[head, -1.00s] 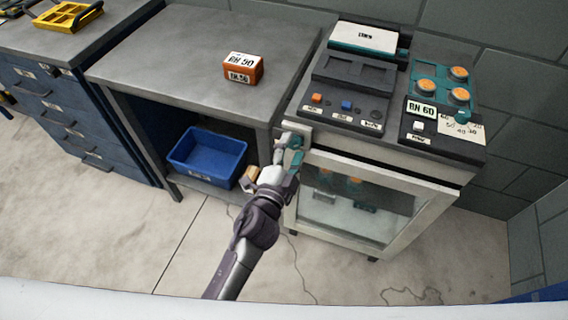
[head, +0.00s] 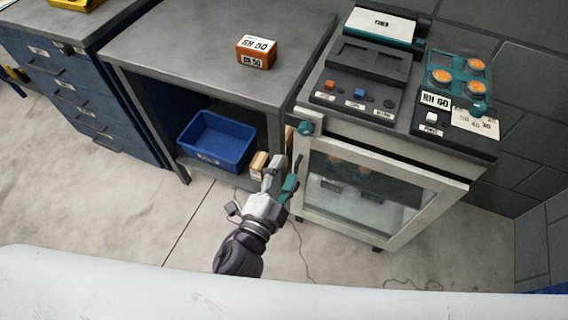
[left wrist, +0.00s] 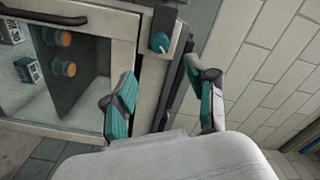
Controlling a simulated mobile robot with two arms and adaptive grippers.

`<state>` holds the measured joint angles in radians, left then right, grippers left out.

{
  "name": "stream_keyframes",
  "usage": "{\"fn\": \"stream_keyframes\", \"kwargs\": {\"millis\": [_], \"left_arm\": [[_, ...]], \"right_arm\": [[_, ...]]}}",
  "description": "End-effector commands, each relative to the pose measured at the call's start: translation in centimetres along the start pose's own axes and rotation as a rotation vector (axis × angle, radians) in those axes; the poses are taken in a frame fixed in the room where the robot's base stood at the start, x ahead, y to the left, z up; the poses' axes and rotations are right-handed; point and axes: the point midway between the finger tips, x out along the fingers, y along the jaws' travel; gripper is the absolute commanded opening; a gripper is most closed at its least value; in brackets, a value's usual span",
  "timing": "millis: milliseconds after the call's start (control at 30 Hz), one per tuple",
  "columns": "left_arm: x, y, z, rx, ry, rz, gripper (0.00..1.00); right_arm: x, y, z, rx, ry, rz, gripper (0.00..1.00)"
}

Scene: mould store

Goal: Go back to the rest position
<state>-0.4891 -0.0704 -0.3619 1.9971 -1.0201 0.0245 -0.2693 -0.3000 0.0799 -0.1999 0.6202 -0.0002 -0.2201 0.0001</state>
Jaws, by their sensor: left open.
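My left gripper (head: 283,177) is open and empty in the head view, in front of the left edge of the glass-doored cabinet (head: 312,222). In the left wrist view its two teal-padded fingers (left wrist: 168,100) are spread apart with nothing between them. The teal knob (head: 306,128) on the cabinet's upper left corner is apart from the gripper; it also shows in the left wrist view (left wrist: 160,42). The cabinet door looks shut. My right gripper is in neither view.
A grey table (head: 200,60) with an orange box (head: 256,52) stands left of the cabinet. A blue bin (head: 218,140) sits on its lower shelf. A control panel (head: 362,92) tops the cabinet. The floor (head: 120,220) in front is open, with a cable on it.

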Motion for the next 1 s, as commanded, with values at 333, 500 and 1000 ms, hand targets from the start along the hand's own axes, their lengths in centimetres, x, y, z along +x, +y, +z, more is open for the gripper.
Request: {"fn": "stream_keyframes", "kwargs": {"millis": [333, 500, 1000], "left_arm": [[0.0, 1.3, 0.7, -0.020, -0.014, 0.029, 0.57], [-0.9, 8.7, 5.1, -0.149, -0.116, 0.183, 0.57], [-21.6, 32.9, 24.8, -0.688, -0.876, 0.652, 0.57]], "right_arm": [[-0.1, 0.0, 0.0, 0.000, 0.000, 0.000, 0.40], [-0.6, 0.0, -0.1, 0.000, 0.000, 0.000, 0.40], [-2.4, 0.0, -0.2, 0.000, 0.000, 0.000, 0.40]]}}
